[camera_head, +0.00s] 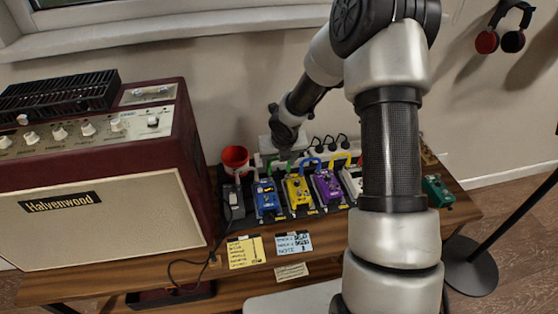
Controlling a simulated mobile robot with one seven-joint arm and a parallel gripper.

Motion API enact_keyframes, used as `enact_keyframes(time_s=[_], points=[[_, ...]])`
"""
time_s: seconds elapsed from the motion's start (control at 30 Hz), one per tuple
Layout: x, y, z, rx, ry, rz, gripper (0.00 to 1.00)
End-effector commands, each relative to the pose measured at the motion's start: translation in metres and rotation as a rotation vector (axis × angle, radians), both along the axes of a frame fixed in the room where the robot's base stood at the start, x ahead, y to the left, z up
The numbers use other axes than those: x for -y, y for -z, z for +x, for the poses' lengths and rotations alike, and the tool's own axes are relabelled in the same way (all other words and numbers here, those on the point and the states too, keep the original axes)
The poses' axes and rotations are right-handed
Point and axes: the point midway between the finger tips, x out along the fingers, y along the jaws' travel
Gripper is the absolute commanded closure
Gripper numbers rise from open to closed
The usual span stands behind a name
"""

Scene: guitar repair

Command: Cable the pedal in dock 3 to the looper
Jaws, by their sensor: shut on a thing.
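A row of pedals stands on the wooden bench: blue (267,200), yellow (298,191), purple (328,187) and a white one (353,181) partly behind my arm. Counted from the blue one, the purple pedal is third; dock numbers are unreadable. A green pedal (437,191) stands apart at the right end. I cannot tell which is the looper. Short patch cables arch behind the row: green (281,164), blue (311,161) and yellow (340,159). My gripper (288,143) is behind the row, above the green cable, and small in view. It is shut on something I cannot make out.
A large amplifier (110,225) fills the left side. A red cup (235,157) and a power strip (335,156) stand behind the pedals. A yellow note (245,251) and a blue note (293,243) hang at the front edge. A stand base (470,272) is on the floor, right.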

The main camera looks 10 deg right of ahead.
Motion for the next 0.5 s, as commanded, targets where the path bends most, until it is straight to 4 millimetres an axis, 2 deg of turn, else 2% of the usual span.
enact_keyframes(time_s=[0.5], points=[[0.0001,0.0042,0.0001,0.000,0.001,0.000,0.65]])
